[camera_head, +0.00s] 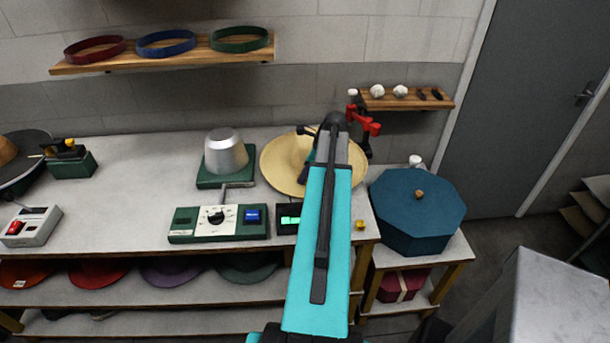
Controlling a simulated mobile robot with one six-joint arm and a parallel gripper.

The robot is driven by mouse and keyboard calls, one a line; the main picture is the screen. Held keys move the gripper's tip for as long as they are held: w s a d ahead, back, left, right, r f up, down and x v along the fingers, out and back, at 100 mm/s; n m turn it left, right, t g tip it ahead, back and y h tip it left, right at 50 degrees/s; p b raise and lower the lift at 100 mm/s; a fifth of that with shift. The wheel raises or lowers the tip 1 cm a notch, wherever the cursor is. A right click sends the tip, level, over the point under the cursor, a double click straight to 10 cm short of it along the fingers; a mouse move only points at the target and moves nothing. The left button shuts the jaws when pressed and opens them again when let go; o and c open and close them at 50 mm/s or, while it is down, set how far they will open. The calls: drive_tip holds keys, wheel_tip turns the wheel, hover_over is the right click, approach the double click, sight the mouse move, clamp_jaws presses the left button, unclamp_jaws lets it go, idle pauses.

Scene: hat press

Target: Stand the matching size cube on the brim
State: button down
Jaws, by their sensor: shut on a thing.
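A straw-coloured hat (276,165) with a wide brim lies on the workbench, right of the metal hat block. My teal arm reaches up across the picture and covers its right middle part. My gripper is mostly hidden behind the arm's end, over the hat; only dark parts (309,152) show beside the arm. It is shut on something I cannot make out. Whether other cubes stand behind my arm cannot be told.
A silver hat block (225,153) stands on a green base, behind a green control box (218,224). A red and black fixture (365,125) stands close right of my arm's end. A blue octagonal box (420,212) is at right. The bench's left middle is clear.

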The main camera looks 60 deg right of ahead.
drive_tip(key=shift+f, duration=0.9)
idle(0.5)
drive_tip(key=c, duration=1.5)
unclamp_jaws()
drive_tip(key=shift+o, duration=0.2)
drive_tip(key=shift+r, duration=0.1)
drive_tip(key=b+v, duration=0.4)
drive_tip(key=v, duration=0.9)
drive_tip(key=shift+r, duration=0.3)
drive_tip(key=shift+s, duration=0.1)
drive_tip(key=shift+s, duration=0.1)
